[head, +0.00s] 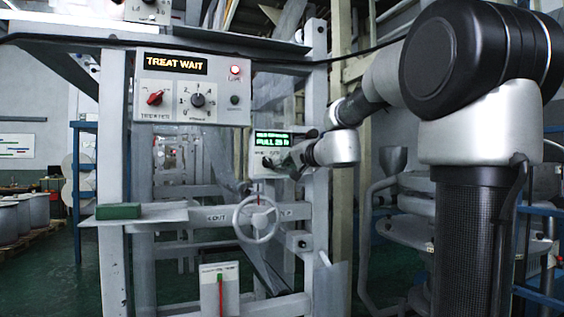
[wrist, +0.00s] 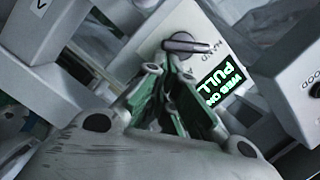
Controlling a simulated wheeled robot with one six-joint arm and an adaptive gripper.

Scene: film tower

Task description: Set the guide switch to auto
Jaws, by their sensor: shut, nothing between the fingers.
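The guide switch (wrist: 187,46) is probably the dark bar-handled knob on a light panel (wrist: 222,55) in the wrist view. A green lit display (wrist: 222,85) reading PULL sits on the same panel. In the head view the knob (head: 267,162) is small, below the green display (head: 271,140). My gripper (wrist: 163,68) is shut and empty, its fingertips just short of the knob; I cannot tell whether they touch. In the head view my gripper (head: 290,165) is at the panel's right side, partly hidden by my wrist.
A grey box (head: 194,88) with a TREAT WAIT display, red knob (head: 155,98) and numbered dial (head: 198,100) hangs upper left. A handwheel (head: 257,219) stands below the panel. A green block (head: 118,211) lies on a shelf. Frame posts (head: 315,190) stand close by.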

